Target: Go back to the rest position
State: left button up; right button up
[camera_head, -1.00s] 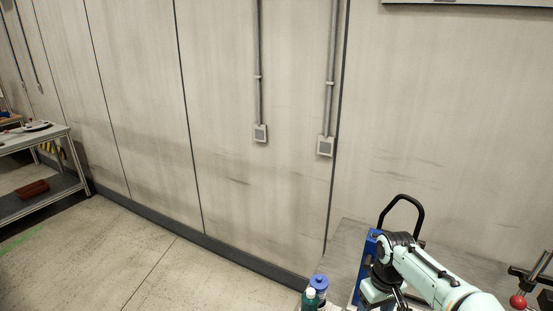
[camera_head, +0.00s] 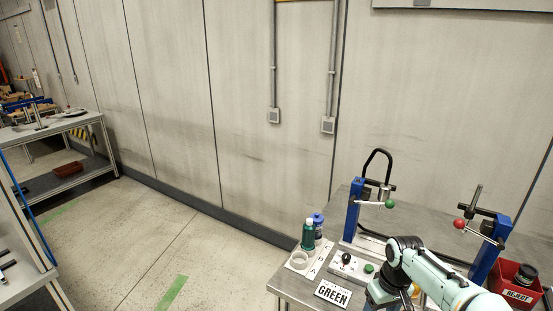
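My mint-green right arm (camera_head: 437,281) comes in from the lower right over the grey workbench (camera_head: 288,285). Its wrist bends down at the bottom edge, and I cannot see the fingertips clearly. My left arm and gripper are out of view. On the bench stand a blue pump stand with a green-knobbed lever (camera_head: 389,203) and a second one with a red-knobbed lever (camera_head: 459,224). A sign reading GREEN (camera_head: 332,293) is at the front edge.
A green bottle (camera_head: 308,235) and a blue-capped container (camera_head: 319,224) stand at the bench's left. A control box (camera_head: 347,268) sits in front of the stands. A red REJECT bin (camera_head: 513,283) is at right. The floor (camera_head: 150,240) is open; a cart (camera_head: 85,122) stands left.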

jog(key=s+a+f+m+y, duration=0.1)
jog(key=s+a+f, duration=0.1)
jog(key=f, duration=0.6)
jog(key=s+a+f, duration=0.1)
jog(key=a+f, duration=0.2)
jog(key=f, duration=0.5)
jog(key=s+a+f+m+y, duration=0.1)
jog(key=s+a+f, duration=0.1)
jog(key=f, duration=0.6)
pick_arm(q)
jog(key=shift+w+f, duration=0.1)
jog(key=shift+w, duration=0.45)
pick_arm(e)
jog(key=s+a+f+m, duration=0.2)
jog(key=s+f, duration=0.4)
jog(key=s, duration=0.3)
jog(key=s+a+f+m+y, duration=0.1)
jog(key=s+a+f, duration=0.3)
jog(key=s, duration=0.6)
notch_tip(320, 180, down, 2)
jog(key=shift+s+a+f+m, duration=0.15)
jog(key=shift+s+m, duration=0.15)
jog(key=shift+m, duration=0.5)
